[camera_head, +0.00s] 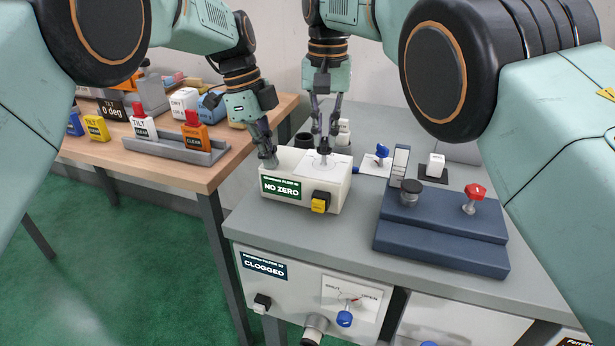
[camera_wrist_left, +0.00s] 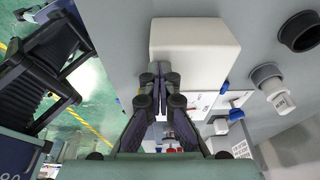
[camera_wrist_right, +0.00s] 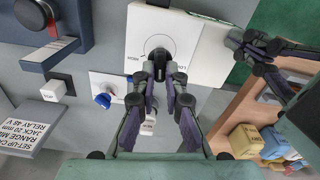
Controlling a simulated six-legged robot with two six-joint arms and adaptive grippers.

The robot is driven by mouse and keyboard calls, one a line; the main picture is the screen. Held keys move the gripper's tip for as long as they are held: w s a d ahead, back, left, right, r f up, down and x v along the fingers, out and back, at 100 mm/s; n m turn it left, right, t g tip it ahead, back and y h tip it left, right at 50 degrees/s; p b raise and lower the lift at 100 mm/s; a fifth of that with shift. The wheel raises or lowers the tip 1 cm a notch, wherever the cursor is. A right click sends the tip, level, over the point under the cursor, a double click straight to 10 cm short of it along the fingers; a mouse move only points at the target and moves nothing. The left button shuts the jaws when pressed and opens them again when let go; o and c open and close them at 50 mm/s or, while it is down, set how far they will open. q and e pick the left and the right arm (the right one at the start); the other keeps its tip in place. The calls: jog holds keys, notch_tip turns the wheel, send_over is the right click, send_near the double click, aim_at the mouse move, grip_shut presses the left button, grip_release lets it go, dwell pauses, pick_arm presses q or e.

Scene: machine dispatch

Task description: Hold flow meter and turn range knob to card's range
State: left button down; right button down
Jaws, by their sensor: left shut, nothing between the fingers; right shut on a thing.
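The flow meter (camera_head: 331,189) is a white box with a green label reading NO ZERO, on the grey bench. My left gripper (camera_head: 268,158) is shut and empty at the box's left end; in the left wrist view its fingertips (camera_wrist_left: 160,70) are against or just over the box (camera_wrist_left: 195,40). My right gripper (camera_head: 324,150) points down over the box's top plate. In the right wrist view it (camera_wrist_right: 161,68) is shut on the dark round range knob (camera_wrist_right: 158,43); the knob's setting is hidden. The card (camera_wrist_right: 45,123) shows RANGE and JACK 20 mm; its range value is unclear.
A dark blue stepped block (camera_head: 440,232) with a black knob and a red knob stands right of the meter. A blue knob (camera_head: 382,151) on a white plate is behind. A yellow-faced switch (camera_head: 320,203) sticks out of the meter's front. A wooden table (camera_head: 190,172) is at left.

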pick_arm(q)
jog(key=shift+s+d+f, duration=0.1)
jog(key=shift+s+f, duration=0.1)
jog(key=shift+f, duration=0.25)
pick_arm(e)
jog(key=shift+a, duration=0.2)
jog(key=shift+m, duration=1)
jog(key=c, duration=1.4)
grip_release()
jog(key=shift+o, duration=0.3)
jog(key=shift+d, duration=0.15)
jog(key=shift+r, duration=1.95)
pick_arm(q)
jog(key=shift+r, duration=0.1)
pick_arm(e)
jog(key=shift+r, duration=0.15)
